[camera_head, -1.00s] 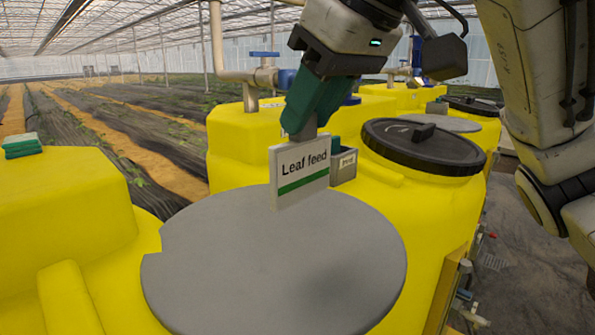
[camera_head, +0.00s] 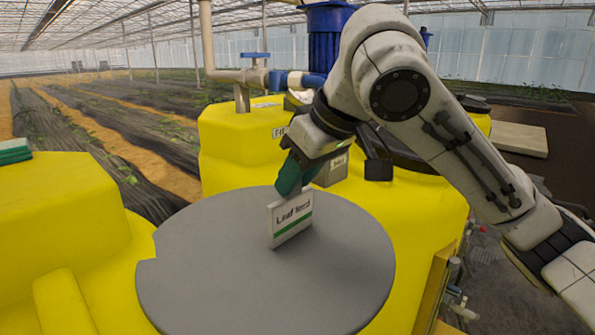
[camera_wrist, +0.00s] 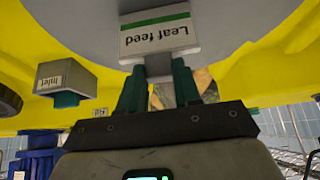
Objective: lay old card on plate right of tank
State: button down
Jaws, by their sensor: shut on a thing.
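The card (camera_head: 291,217) is white with a green stripe and reads "Leaf feed". My gripper (camera_head: 291,180) is shut on its upper end and holds it upright, slightly tilted. In the wrist view the card (camera_wrist: 155,38) shows upside down between the green fingers of my gripper (camera_wrist: 158,85). The grey round plate (camera_head: 260,275) lies on the yellow tank (camera_head: 105,265) in the foreground. The card is over the plate's far part, its lower edge at or just above the surface; I cannot tell if it touches.
A grey box (camera_head: 332,167) stands just behind the plate; it shows in the wrist view labelled "Inlet" (camera_wrist: 66,78). Blue piping and a motor (camera_head: 326,35) stand behind. The plate's near part is bare.

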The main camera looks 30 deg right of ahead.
jog(key=shift+f, duration=0.2)
jog(key=c, duration=0.8)
grip_release()
jog(key=shift+r, duration=0.1)
jog(key=b+v, duration=0.1)
jog(key=v, duration=1.1)
jog(key=shift+r, duration=0.1)
